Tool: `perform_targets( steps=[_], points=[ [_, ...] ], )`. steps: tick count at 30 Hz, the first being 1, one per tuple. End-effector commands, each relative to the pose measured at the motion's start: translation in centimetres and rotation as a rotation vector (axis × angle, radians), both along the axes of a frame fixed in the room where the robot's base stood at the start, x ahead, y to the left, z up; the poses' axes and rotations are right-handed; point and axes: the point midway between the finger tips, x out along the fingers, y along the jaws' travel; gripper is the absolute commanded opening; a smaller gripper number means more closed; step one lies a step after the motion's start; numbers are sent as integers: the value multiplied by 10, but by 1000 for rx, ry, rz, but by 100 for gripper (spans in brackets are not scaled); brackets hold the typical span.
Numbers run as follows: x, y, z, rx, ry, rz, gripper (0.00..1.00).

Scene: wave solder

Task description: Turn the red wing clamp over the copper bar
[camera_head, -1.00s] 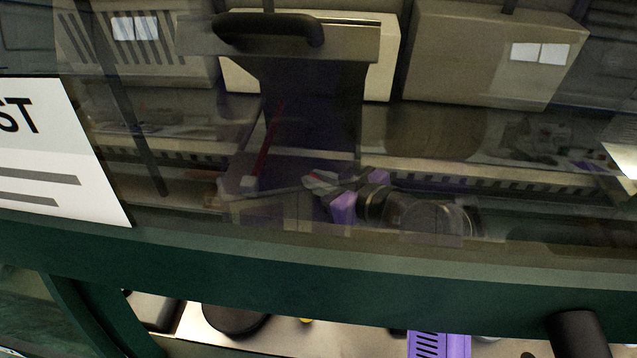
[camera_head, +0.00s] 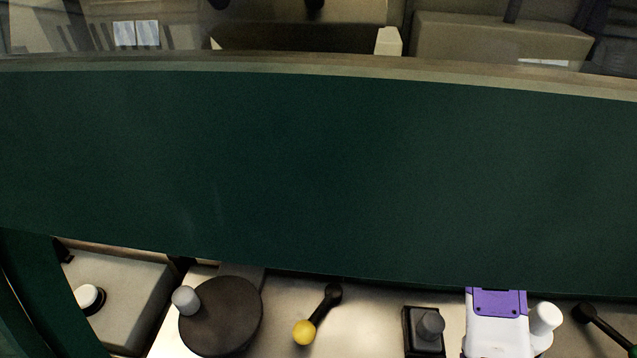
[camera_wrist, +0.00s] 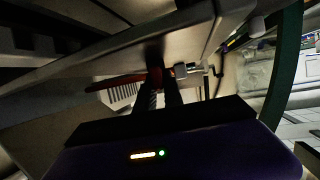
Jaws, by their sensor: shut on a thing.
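In the wrist view, the red wing clamp (camera_wrist: 118,81) is a slim red bar running left from the fingertips. My gripper (camera_wrist: 158,72) has its two dark fingers close together, shut on the clamp near its right end. A pale metal fitting (camera_wrist: 184,70) sits just right of the fingertips. I cannot make out a copper bar for certain.
In the wrist view, a pale rail (camera_wrist: 110,50) runs close above the fingers.

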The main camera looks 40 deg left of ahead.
Motion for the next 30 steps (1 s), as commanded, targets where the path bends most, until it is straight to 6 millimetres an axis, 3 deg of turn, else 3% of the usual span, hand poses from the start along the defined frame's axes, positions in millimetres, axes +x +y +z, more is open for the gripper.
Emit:
perform_targets(
  steps=[10,11,14,24,30],
  points=[
    [0,-1,0,-2,0,2,0],
    [0,-1,-1,-2,0,2,16],
    [0,-1,0,-2,0,2,34],
    [1,-2,0,-1,0,1,34],
    [9,-23,9,0,-1,-2,34]
  ],
)
